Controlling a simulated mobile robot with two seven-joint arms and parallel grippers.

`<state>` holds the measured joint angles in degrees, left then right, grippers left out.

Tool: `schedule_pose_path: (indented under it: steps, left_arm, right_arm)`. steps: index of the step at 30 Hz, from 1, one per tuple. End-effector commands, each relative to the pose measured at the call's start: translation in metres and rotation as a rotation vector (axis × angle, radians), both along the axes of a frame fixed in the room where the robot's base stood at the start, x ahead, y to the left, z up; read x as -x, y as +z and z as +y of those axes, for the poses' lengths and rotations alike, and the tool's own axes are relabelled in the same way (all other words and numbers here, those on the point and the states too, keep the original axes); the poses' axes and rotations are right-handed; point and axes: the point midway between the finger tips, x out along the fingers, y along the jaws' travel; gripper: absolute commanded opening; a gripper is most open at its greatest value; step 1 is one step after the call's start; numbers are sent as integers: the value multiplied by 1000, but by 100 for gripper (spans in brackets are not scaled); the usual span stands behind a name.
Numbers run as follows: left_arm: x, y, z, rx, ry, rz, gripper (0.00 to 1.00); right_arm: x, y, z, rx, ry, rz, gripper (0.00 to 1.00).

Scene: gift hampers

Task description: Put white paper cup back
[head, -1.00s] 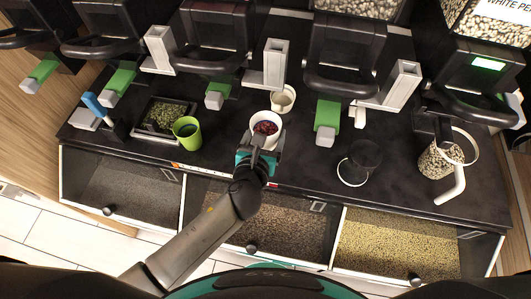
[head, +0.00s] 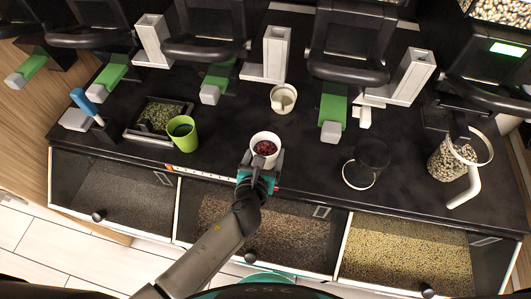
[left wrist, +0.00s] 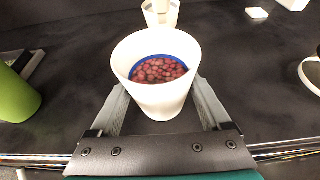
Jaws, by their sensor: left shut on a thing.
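A white paper cup (head: 266,140) with dark red beans in it stands upright near the counter's front edge. My left gripper (head: 260,165) is shut on this cup from the front. In the left wrist view the cup (left wrist: 158,95) sits between the two fingers (left wrist: 165,105), with the red beans and a blue ring inside it. A second, cream-white cup (head: 283,98) stands behind it on the counter; its lower part also shows in the left wrist view (left wrist: 160,14). I cannot tell whether the held cup touches the counter. My right gripper is not in view.
A green cup (head: 183,134) stands to the left, beside a tray of green seeds (head: 160,114). A dark cup with a white ring (head: 366,160) and a clear jar of beans (head: 450,158) stand to the right. Dispensers with green levers (head: 333,118) line the back. Dark counter lies bare around the held cup.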

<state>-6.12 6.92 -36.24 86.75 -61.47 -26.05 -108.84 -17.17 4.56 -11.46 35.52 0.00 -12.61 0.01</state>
Motion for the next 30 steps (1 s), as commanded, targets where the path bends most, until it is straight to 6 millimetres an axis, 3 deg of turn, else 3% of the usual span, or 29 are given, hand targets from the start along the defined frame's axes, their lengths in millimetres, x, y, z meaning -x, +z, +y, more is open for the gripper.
schedule_pose_path:
  steps: [5, 6, 10, 21, 30]
  left_arm:
    - [0, -3, 0, -1, 0, 0, 18]
    - [0, -3, 0, -1, 0, 0, 83]
    - [0, -3, 0, -1, 0, 0, 98]
    - [0, 2, 0, 0, 0, 0, 100]
    - [48, 21, 10, 0, -1, 3, 100]
  right_arm:
    - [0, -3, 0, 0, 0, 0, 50]
    - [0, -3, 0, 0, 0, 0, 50]
    - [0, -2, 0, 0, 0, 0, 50]
    - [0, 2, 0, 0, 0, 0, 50]
    - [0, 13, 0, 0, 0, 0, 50]
